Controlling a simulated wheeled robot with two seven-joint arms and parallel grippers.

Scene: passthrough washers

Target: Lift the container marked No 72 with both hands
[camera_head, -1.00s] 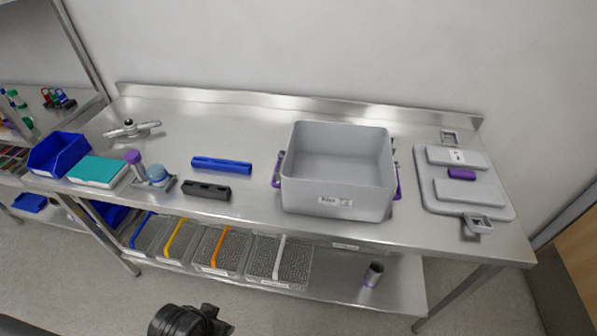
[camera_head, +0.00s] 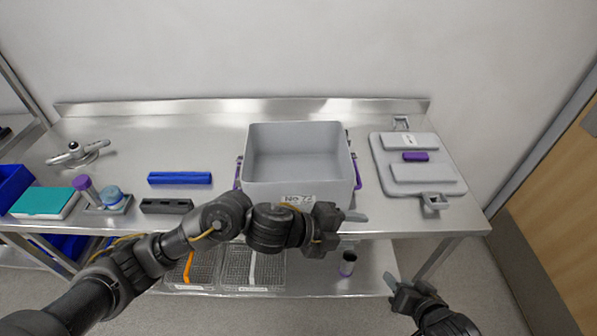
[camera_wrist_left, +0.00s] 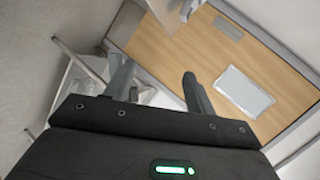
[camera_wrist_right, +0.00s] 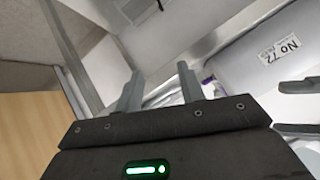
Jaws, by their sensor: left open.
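The grey open container (camera_head: 268,189) marked No 72 stands on the steel table with an empty interior. It has a purple handle on its left side (camera_head: 237,176) and one on its right side (camera_head: 357,174). Its label also shows in the right wrist view (camera_wrist_right: 280,50). My left gripper (camera_head: 352,228) is open and empty in front of the container's right front corner, its arm crossing before the container's front. My right gripper (camera_head: 412,284) is open and empty, lower and to the right, in front of the table. Neither gripper appears to touch the container.
A grey lid (camera_head: 415,172) with a purple grip lies right of the container. A blue bar (camera_head: 180,178) and a black rack (camera_head: 167,206) lie to the left. Wire baskets (camera_head: 240,268) and a cup (camera_head: 347,264) stand on the lower shelf. A wooden door (camera_head: 560,190) is at right.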

